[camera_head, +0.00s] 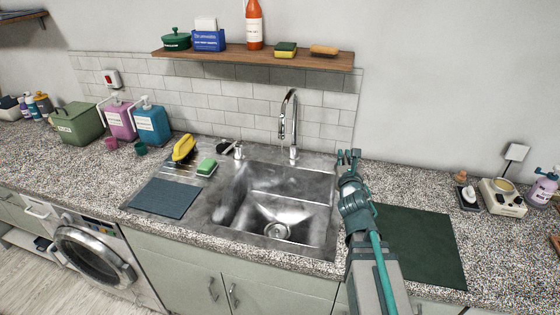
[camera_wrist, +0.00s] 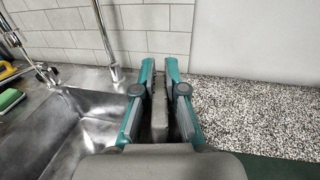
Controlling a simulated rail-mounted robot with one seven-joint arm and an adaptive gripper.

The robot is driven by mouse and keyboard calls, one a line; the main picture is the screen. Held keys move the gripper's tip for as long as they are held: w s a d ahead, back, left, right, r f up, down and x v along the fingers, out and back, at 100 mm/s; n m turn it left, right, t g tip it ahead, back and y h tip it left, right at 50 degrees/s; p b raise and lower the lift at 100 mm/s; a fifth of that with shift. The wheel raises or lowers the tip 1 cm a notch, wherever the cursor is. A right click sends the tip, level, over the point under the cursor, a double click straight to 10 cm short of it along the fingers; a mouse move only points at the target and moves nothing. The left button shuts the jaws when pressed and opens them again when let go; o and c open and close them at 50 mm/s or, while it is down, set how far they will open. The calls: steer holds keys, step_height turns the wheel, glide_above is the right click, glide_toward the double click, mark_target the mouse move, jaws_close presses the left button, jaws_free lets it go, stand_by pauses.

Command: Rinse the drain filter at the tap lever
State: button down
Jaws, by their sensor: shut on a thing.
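My gripper (camera_head: 348,157) is raised at the right edge of the sink, to the right of the tap. In the wrist view its two teal fingers (camera_wrist: 161,75) stand upright on either side of a thin grey thing (camera_wrist: 159,108), seen edge-on. I cannot tell for sure whether this is the drain filter. The chrome tap (camera_head: 289,125) stands behind the steel sink (camera_head: 265,185), apart from my gripper. A small chrome fitting with a lever-like top (camera_head: 238,150) is left of the tap. A round metal drain (camera_head: 277,231) shows in the basin floor; whether a filter sits in it is unclear.
A dark green mat (camera_head: 418,240) lies to the right. A wooden shelf (camera_head: 255,58) hangs above the tap. The basin looks clear.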

steer(key=shift+s+d+p, duration=0.3)
steer(key=shift+d+p, duration=0.1)
steer(key=shift+d, duration=0.05)
steer(key=shift+w+a, duration=0.15)
steer(key=shift+w+a+b, duration=0.2)
steer(key=shift+a+b, duration=0.15)
steer(key=shift+b, duration=0.2)
steer(key=shift+d, duration=0.2)
stand_by(2.7)
steer(key=shift+r, duration=0.2)
stand_by(0.3)
steer(key=shift+r, duration=0.2)
